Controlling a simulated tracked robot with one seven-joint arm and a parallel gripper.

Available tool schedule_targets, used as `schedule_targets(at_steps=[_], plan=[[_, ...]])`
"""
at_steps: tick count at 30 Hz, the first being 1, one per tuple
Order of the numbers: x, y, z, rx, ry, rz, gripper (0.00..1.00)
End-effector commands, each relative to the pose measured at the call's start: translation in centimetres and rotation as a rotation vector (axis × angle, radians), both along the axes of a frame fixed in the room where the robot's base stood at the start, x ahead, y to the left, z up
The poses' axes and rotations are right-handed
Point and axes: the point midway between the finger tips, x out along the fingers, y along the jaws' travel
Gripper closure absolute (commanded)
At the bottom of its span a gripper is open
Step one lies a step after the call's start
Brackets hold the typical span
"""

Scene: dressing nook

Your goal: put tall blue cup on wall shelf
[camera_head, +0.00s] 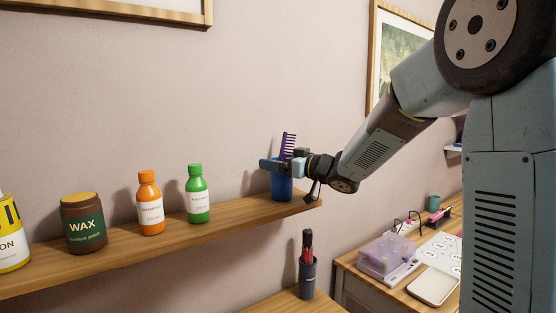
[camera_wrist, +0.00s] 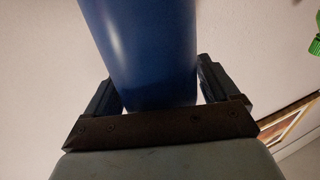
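The tall blue cup (camera_head: 281,188) is upright at the right end of the wooden wall shelf (camera_head: 110,263), with its base at or just above the board; I cannot tell which. A purple comb (camera_head: 288,145) sticks up from the cup. My gripper (camera_head: 272,165) is around the cup's upper part and hides its rim. In the wrist view the blue cup (camera_wrist: 150,50) fills the space between my gripper's two dark fingers (camera_wrist: 160,85), which lie against its sides.
A green bottle (camera_head: 198,200), an orange bottle (camera_head: 150,212), a brown wax jar (camera_head: 82,232) and a yellow bottle (camera_head: 10,240) stand left on the shelf. Below, a dark holder (camera_head: 308,278) stands on a wooden top. A lilac box (camera_head: 388,257) and white tray (camera_head: 433,287) lie on the right table.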

Motion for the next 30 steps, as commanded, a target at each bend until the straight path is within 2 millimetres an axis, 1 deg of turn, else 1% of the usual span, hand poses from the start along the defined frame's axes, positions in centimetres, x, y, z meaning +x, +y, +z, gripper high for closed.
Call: schedule_targets(at_steps=[1, 3, 9, 13, 17, 27, 30], plan=[[0.0, 0.0, 0.0, 0.0, 0.0, 0.0, 0.07], [0.0, 0.0, 0.0, 0.0, 0.0, 0.0, 0.02], [0.0, 0.0, 0.1, 0.0, 0.0, -0.001, 0.02], [-0.1, -0.2, 0.5, 0.001, -0.001, -0.002, 0.02], [-1.0, -1.6, 0.5, 0.0, 0.0, -0.004, 0.02], [-5.1, -6.8, 0.5, 0.0, -0.001, -0.005, 0.02], [-6.0, -7.9, 0.4, 0.001, -0.001, -0.004, 0.02]])
